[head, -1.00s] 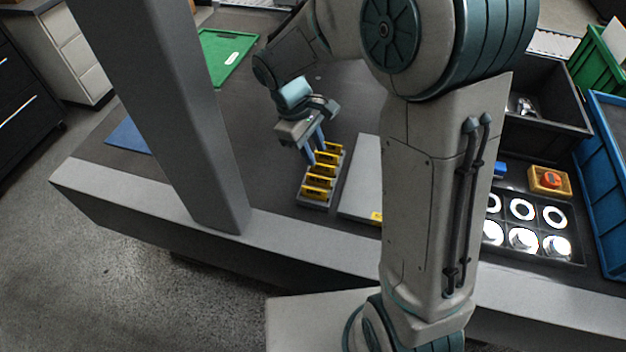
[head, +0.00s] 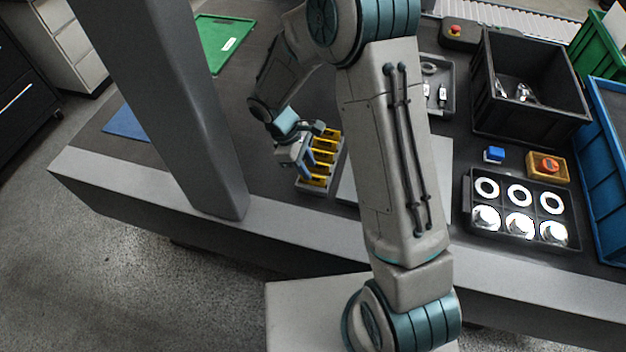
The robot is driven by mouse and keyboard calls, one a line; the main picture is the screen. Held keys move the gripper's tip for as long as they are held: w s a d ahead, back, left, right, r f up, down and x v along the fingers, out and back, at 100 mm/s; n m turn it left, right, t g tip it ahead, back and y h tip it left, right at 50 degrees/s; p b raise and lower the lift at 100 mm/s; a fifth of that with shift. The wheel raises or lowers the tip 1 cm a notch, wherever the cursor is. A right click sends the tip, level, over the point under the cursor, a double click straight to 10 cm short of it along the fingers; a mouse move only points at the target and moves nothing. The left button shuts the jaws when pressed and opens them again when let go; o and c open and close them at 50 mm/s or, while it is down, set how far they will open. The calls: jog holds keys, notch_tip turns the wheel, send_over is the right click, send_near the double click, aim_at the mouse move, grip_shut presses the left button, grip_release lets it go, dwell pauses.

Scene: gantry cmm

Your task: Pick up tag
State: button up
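Several yellow tags stand in a row in a grey rack (head: 302,186) on the dark table, left of my forearm. The nearest clear yellow tag (head: 316,181) is at the rack's front end. My gripper (head: 308,163) is right at the rack's left side, with its blue fingers pointing down among the tags. The fingers overlap the middle tags in this view. I cannot tell whether they are apart or closed on a tag. My gripper and wrist hide part of the rack's left side.
A grey plate (head: 347,187) lies right of the rack, partly behind my arm. A grey column (head: 190,120) stands to the left. A black tray of white rings (head: 470,215), a blue block (head: 494,154), a yellow box with a red knob (head: 547,166) and a black bin (head: 530,118) are at right.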

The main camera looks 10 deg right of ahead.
aim_at(313, 181)
jog(key=shift+p+x, duration=0.3)
jog(key=shift+x, duration=2.3)
jog(key=shift+w+a, duration=0.15)
grip_shut()
